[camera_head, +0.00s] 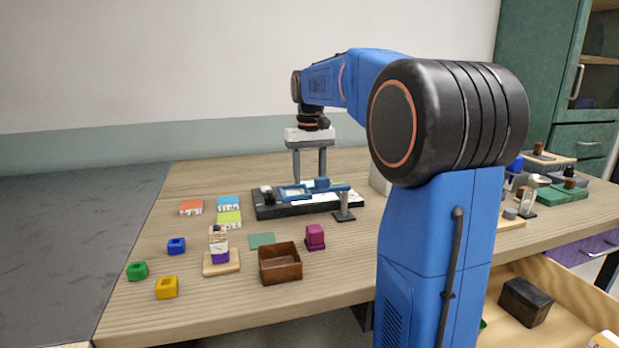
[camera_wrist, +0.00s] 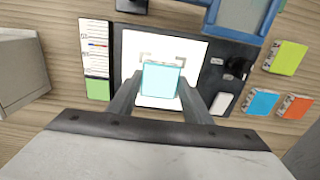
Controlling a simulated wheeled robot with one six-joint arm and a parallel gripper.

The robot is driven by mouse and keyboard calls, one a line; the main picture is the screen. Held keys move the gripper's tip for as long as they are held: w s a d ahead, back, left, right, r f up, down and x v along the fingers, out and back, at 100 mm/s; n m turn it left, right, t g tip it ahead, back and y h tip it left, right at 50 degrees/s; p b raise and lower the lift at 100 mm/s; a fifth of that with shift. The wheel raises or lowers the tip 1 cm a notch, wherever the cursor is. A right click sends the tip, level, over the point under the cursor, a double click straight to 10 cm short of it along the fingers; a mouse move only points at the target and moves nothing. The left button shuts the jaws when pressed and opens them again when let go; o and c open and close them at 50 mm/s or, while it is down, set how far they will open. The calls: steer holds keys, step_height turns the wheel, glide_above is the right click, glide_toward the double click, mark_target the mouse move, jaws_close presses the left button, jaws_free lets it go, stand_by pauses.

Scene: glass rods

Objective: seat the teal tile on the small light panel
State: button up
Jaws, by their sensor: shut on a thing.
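The teal tile (camera_wrist: 161,79) is pale and square, and sits between the two fingers of my gripper (camera_wrist: 160,84) in the wrist view. My gripper is shut on it. The tile appears over the lit white light panel (camera_wrist: 135,44), whose bare surface shows around it; I cannot tell whether they touch. The panel is set in a black board (camera_wrist: 209,66). In the head view my gripper (camera_head: 310,176) points straight down over the back of the board (camera_head: 268,211). I cannot clearly make out the tile there.
A white and green card (camera_wrist: 97,62) lies beside the board. Green, blue and orange cards lie opposite. In the head view, a dark stand (camera_head: 343,207), a brown box (camera_head: 280,265) and coloured blocks stand nearer. A pale box (camera_wrist: 22,70) stands beside.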

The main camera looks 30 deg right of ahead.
steer(key=o, duration=1.2)
steer(key=shift+o, duration=0.2)
step_height(320, 180, up, 17)
steer(key=shift+r, duration=0.2)
